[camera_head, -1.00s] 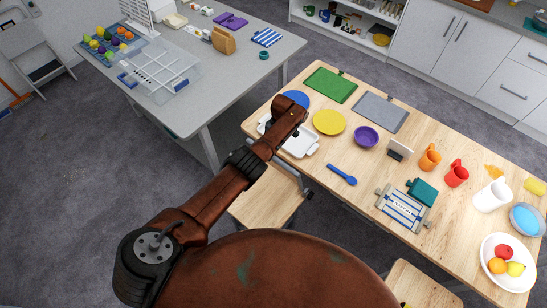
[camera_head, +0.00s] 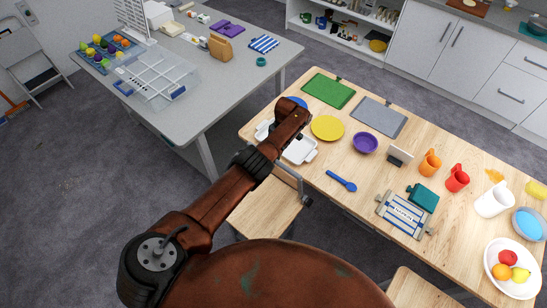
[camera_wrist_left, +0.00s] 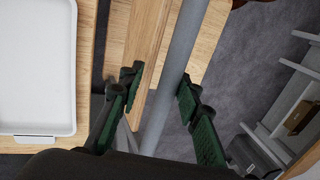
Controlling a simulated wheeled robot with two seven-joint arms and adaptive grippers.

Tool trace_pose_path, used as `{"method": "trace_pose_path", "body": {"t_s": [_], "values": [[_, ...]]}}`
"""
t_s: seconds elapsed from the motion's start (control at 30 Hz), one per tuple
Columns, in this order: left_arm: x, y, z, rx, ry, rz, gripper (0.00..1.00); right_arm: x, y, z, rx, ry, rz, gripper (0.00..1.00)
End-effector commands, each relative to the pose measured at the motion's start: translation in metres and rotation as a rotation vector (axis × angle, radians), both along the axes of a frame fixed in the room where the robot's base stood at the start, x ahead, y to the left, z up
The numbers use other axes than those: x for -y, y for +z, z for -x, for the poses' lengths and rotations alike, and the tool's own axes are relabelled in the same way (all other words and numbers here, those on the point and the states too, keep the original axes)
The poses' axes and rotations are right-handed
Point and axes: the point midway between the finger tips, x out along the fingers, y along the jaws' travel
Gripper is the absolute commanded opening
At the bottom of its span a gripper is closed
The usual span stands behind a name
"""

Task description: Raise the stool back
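The stool with a light wood seat (camera_head: 262,208) stands at the near left edge of the wooden table in the head view. A grey metal bar (camera_head: 290,178) of it shows beside my left arm. In the left wrist view the grey bar (camera_wrist_left: 173,75) runs between the fingers of my left gripper (camera_wrist_left: 158,85), which is open with gaps on both sides of the bar. The wood seat (camera_wrist_left: 208,45) shows beyond it. My right gripper is in neither view.
The wooden table (camera_head: 345,150) holds a white tray (camera_head: 300,152), a yellow plate (camera_head: 327,128), mugs and other items close by. The white tray also shows in the left wrist view (camera_wrist_left: 38,65). A second stool (camera_head: 415,290) stands at lower right. Open floor lies at left.

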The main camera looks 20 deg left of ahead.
Motion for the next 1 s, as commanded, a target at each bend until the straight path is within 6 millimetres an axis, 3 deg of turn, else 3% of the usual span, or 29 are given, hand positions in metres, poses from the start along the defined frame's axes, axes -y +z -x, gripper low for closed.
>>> {"method": "trace_pose_path", "body": {"t_s": [0.43, 0.8, 1.0], "values": [[-0.001, 0.011, -0.004, 0.003, -0.001, -0.004, 0.34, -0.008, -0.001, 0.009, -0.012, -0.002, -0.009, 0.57], [0.004, 0.081, -0.023, 0.004, 0.000, -0.004, 0.34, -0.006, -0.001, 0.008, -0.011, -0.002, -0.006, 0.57], [0.006, 0.109, -0.030, 0.004, 0.000, -0.003, 0.34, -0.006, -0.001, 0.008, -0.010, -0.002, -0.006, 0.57]]}}
